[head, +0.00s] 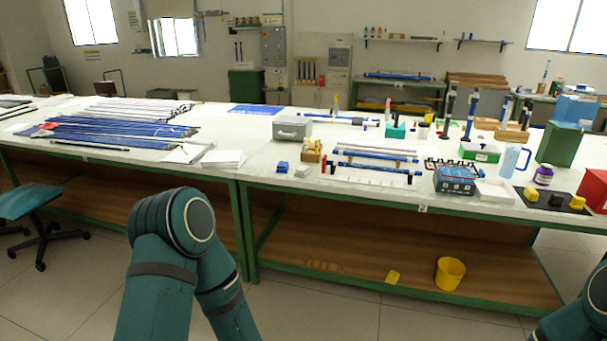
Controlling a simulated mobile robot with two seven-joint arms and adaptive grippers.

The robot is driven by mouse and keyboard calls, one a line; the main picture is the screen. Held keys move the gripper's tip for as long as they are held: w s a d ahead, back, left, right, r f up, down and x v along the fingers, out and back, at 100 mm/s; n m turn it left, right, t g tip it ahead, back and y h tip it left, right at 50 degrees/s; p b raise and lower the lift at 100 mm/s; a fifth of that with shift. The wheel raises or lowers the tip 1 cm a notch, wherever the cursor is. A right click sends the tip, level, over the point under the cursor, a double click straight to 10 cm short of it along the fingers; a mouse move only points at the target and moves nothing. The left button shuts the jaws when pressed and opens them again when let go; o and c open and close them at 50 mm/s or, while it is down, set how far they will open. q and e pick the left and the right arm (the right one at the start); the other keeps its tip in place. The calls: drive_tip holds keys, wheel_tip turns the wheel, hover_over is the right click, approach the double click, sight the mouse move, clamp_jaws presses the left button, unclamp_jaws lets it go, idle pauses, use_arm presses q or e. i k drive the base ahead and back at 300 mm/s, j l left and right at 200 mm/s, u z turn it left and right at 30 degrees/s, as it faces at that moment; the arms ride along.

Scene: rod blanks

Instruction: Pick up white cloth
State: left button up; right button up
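No item is plainly a white cloth from here. A flat white stack (222,158) lies near the front edge of the long table (235,175), left of centre; I cannot tell whether it is cloth or paper. A white sheet-like piece (184,152) lies just left of it. Another white item (495,191), perhaps a folded cloth or a shallow box, lies at the right beside a dark blue box (455,179). Both my arms show only in part at the bottom, below the table's front edge. Neither gripper is in view.
Bundles of blue rods (110,130) cover the table's left part. Rods on a rack (375,163), a clear jug (512,160) and a red box (594,188) crowd the right. A yellow bucket (449,273) stands on the lower shelf. A chair (30,200) is at the left.

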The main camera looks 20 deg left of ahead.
sight(302, 172)
drive_tip(key=i, duration=1.2)
